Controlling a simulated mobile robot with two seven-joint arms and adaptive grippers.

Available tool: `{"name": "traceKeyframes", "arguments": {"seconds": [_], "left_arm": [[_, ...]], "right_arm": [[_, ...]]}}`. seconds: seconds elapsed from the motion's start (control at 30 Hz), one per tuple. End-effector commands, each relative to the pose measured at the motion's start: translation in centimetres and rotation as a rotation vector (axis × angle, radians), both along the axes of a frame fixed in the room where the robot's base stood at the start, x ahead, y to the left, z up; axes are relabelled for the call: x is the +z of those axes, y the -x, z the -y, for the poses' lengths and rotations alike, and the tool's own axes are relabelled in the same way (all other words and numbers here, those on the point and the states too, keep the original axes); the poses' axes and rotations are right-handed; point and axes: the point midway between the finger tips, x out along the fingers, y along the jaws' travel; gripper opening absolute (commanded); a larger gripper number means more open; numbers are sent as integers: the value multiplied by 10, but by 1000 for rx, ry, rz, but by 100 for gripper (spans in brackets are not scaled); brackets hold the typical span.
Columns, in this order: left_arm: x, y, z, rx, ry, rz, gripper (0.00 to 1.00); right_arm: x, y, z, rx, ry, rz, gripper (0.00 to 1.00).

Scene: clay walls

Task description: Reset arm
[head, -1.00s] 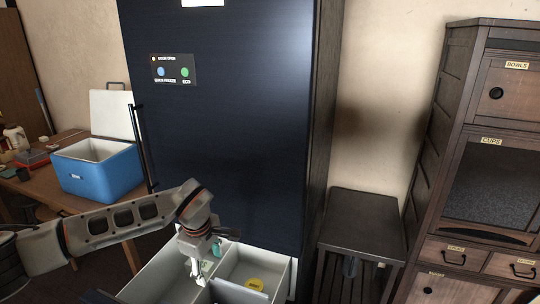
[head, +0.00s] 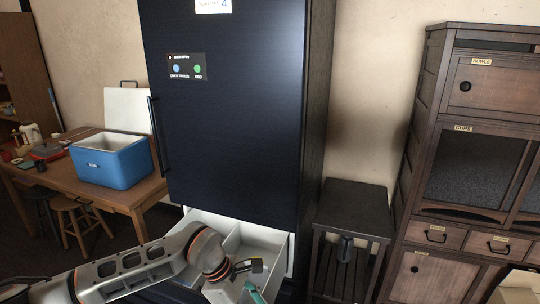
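My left arm comes in from the lower left, and its gripper (head: 250,291) hangs at the bottom edge in front of the open lower drawer. Its fingertips are mostly cut off by the frame. A small teal part shows there, but I cannot tell whether the fingers are open or shut, or whether they hold anything. The white drawer (head: 272,243) is pulled out under the dark fridge (head: 235,120). My arm hides much of its inside. My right gripper is not in view.
A blue cooler (head: 112,160) with its lid up stands on a wooden table (head: 128,195) at left, with stools (head: 78,220) below. A dark side table (head: 352,208) stands right of the fridge. A wooden cabinet (head: 421,150) fills the right. An open box (head: 518,287) shows lower right.

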Motion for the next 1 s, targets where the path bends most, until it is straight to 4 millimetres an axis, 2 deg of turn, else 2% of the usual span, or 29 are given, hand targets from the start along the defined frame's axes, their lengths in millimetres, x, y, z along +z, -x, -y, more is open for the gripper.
{"name": "traceKeyframes", "arguments": {"seconds": [0.03, 0.1, 0.2, 0.3, 0.43, 0.57, 0.67, 0.77, 0.87, 0.97, 1.0], "left_arm": [[-2, 24, 26, 22, 98, -73, 55], [4, 54, 63, 76, 249, -183, 55], [27, 86, 108, 188, 476, -364, 55], [58, 105, 138, 325, 687, -559, 55], [98, 105, 153, 541, 940, -828, 55], [122, 85, 140, 796, 1164, -1111, 55], [122, 62, 114, 1016, 1314, -1333, 55], [104, 42, 76, 1253, 1445, -1556, 55], [68, 30, 30, 1509, 1558, -1775, 55], [19, 33, -18, 1775, 1648, -1984, 55], [-1, 38, -36, -1750, -1564, 1919, 55]], "right_arm": [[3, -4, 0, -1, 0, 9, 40], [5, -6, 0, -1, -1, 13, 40], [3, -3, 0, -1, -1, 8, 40], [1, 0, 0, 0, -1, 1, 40], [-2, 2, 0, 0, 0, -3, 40], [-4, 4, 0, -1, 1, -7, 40], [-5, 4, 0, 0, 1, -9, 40], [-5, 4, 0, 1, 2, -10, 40], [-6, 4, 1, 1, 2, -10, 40], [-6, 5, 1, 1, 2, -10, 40], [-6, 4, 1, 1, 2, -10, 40]]}}
